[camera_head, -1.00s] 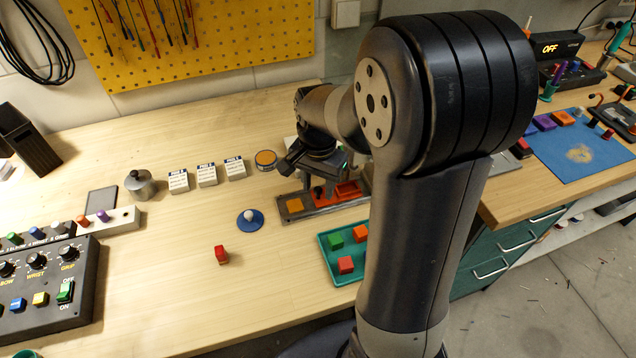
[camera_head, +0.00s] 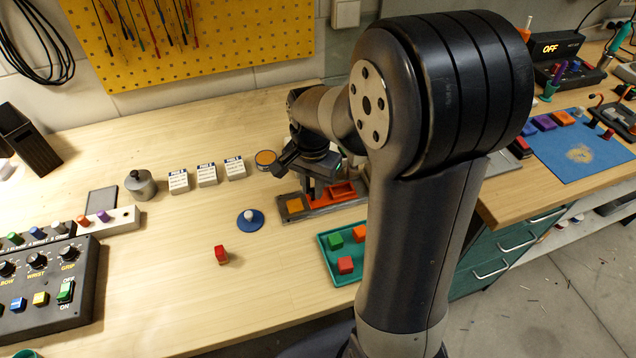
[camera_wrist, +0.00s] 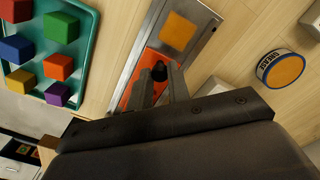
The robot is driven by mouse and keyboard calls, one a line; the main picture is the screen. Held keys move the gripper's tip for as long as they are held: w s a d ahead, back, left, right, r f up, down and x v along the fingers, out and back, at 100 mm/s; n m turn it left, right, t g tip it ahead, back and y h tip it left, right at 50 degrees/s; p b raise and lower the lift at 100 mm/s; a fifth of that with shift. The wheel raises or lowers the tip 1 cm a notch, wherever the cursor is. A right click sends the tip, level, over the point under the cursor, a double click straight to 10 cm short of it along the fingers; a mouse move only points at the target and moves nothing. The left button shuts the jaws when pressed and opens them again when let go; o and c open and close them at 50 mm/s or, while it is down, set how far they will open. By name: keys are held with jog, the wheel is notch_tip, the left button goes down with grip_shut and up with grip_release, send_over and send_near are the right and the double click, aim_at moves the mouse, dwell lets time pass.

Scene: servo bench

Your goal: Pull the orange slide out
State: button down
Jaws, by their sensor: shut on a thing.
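The orange slide (camera_head: 343,190) lies in a grey metal track (camera_wrist: 207,28) on the wooden bench. The slide also shows in the wrist view (camera_wrist: 131,92), partly hidden by my gripper. An orange square (camera_head: 295,205) marks the track's left end, and the slide's near end is now close to it. My gripper (camera_wrist: 160,80) is over the slide, its fingers shut around the slide's dark knob (camera_wrist: 160,70). In the head view my gripper (camera_head: 309,192) hides the knob.
A teal tray (camera_head: 326,259) with coloured blocks stands in front of the track. A round tin (camera_head: 266,159) and several small white boxes (camera_head: 207,175) stand behind.

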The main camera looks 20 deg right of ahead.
jog(key=a, duration=0.7)
jog(key=c, duration=1.4)
grip_release()
jog(key=shift+a, duration=0.1)
jog(key=shift+o, duration=0.4)
notch_tip(320, 180, up, 11)
jog(key=shift+f, duration=0.15)
